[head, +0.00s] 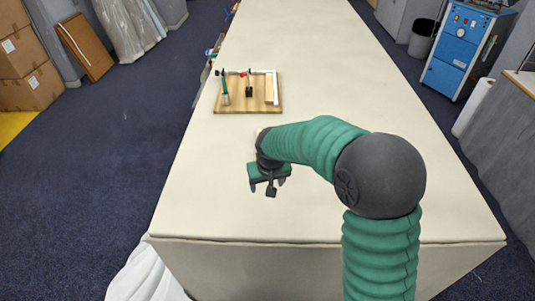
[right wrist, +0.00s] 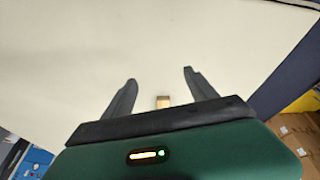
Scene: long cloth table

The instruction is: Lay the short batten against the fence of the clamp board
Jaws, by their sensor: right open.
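The clamp board (head: 232,109) is a wooden board lying on the table beyond my arm. A white fence (head: 262,71) runs along its back and right edges, and a pale wooden strip lies along the right part. My right gripper (head: 267,183) is open over the table, nearer than the board. In the right wrist view its fingers (right wrist: 160,76) are spread. A small wooden piece (right wrist: 163,101), perhaps the short batten, shows between them; its lower part is hidden by the gripper body. I cannot tell its full length. My left gripper is out of view.
A green-handled clamp (head: 225,92) and a dark clamp with a red part (head: 247,84) are on the board. The cream table (head: 330,60) is clear around the board and to the right. Small items lie off the table's left edge.

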